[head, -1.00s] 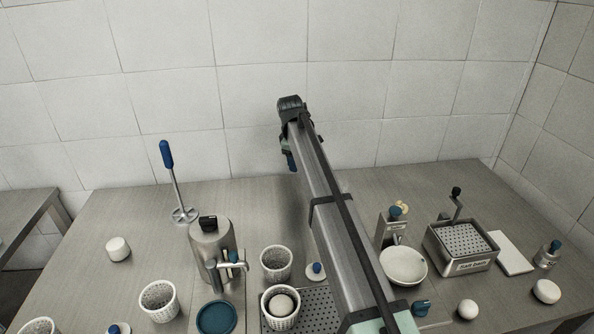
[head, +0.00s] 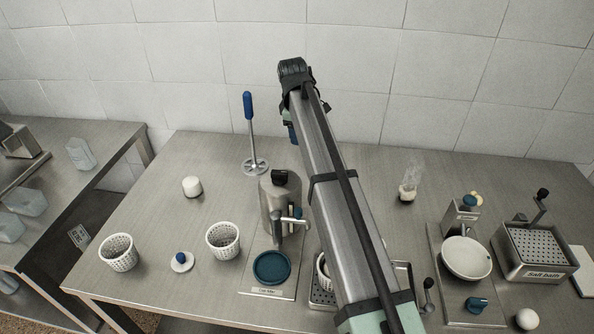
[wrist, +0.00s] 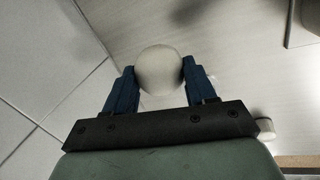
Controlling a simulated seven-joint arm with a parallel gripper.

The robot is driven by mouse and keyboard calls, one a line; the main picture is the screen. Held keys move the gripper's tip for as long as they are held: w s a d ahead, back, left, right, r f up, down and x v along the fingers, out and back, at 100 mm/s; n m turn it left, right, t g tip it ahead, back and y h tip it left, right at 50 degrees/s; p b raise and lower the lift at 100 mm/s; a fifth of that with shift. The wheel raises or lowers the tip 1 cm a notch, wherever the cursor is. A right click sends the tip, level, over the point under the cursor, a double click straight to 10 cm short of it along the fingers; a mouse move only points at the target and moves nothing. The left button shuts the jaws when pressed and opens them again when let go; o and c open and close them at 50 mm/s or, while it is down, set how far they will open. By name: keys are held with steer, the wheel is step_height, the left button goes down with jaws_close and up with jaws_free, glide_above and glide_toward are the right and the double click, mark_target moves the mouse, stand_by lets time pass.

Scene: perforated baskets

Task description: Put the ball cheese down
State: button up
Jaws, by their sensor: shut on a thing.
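In the wrist view my gripper (wrist: 158,80) is shut on the ball cheese (wrist: 160,66), a pale round ball between its two blue fingers. A pale surface shows behind the ball. In the head view my arm reaches up over the table. Only a blue bit of the gripper (head: 291,130) shows at the arm's left side there, and the held ball is hidden. I cannot tell its height above the table.
The steel table holds a white cylindrical piece (head: 192,187), perforated baskets (head: 118,252) (head: 223,241), a metal canister (head: 281,205), a teal disc (head: 271,267), a white bowl (head: 466,258) and a salt bath box (head: 537,253). Another white ball (head: 527,319) lies front right. The table's left back is fairly clear.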

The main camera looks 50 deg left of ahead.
steer(key=shift+s+d+f+n, duration=0.1)
steer(key=shift+s+d+n, duration=0.45)
steer(key=shift+n, duration=0.45)
steer(key=n, duration=0.3)
steer(key=shift+s+a+g+y, duration=0.2)
steer(key=shift+g+y, duration=0.2)
steer(key=shift+s+d+f+x, duration=0.1)
steer(key=shift+s+d+x, duration=0.15)
steer(key=shift+x, duration=1.35)
steer(key=shift+s+d+f+x, duration=0.15)
steer(key=shift+d+x, duration=0.2)
steer(key=shift+x, duration=1.3)
steer(key=shift+s+d+x, duration=0.2)
steer(key=shift+d+x, duration=0.15)
steer(key=shift+x, duration=1.25)
steer(key=shift+f, duration=0.15)
steer(key=o, duration=1.1)
steer(key=shift+c, duration=0.2)
steer(key=v, duration=1.2)
steer(key=shift+w, duration=0.1)
